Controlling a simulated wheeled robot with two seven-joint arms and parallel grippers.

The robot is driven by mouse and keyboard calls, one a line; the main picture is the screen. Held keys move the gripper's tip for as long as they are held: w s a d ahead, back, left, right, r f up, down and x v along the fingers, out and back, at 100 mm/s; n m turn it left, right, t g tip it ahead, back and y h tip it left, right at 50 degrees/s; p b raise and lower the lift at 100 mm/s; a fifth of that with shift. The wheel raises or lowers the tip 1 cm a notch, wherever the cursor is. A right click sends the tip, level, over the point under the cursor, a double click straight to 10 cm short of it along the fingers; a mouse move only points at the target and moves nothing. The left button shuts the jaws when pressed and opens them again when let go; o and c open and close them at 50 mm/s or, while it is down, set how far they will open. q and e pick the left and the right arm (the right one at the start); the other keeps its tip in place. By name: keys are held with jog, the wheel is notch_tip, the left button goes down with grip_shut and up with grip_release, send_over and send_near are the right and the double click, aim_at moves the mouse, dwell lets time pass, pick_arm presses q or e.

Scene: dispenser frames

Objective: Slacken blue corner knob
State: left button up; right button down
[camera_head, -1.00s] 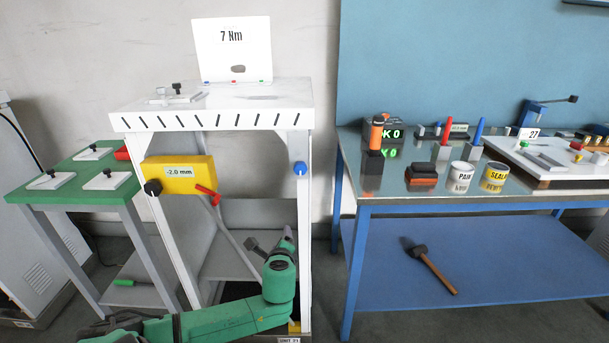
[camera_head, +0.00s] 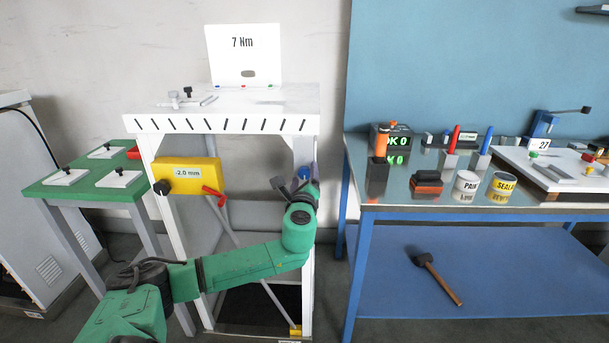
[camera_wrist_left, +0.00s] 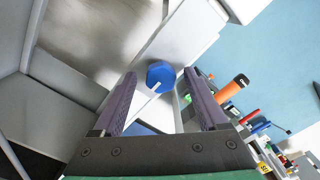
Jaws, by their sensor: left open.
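The blue corner knob (camera_head: 305,172) is on the front right post of the white dispenser frame (camera_head: 220,123), partly hidden by my gripper. My left gripper (camera_head: 294,184) is open, with one dark finger on each side of the knob in that view. I see no finger touching it, and cannot tell whether the tips reach past it. My right gripper is not in view.
A yellow box (camera_head: 190,177) reading -2.0 mm, with a black knob and red handle, is on the frame's left post. A green table (camera_head: 80,190) stands left. A blue-legged bench (camera_head: 430,208) with cans and tools stands close on the right; a hammer (camera_head: 438,278) lies on its lower shelf.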

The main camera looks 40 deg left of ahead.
pick_arm(q)
jog(key=shift+w, duration=0.1)
grip_shut()
jog(key=shift+f+n, duration=0.1)
jog(key=shift+n, duration=0.2)
jog(key=n+b, duration=0.2)
jog(key=n, duration=0.1)
jog(key=shift+f+b, duration=0.1)
jog(key=shift+b, duration=0.25)
jog(key=n+b, duration=0.3)
jog(key=n, duration=0.2)
jog(key=shift+n, duration=0.4)
jog(key=n+b, duration=0.2)
jog(key=n, duration=0.3)
jog(key=n+b, duration=0.1)
jog(key=n, duration=0.4)
jog(key=shift+r+b, duration=0.2)
jog(key=shift+b, duration=0.1)
jog(key=shift+n, duration=0.3)
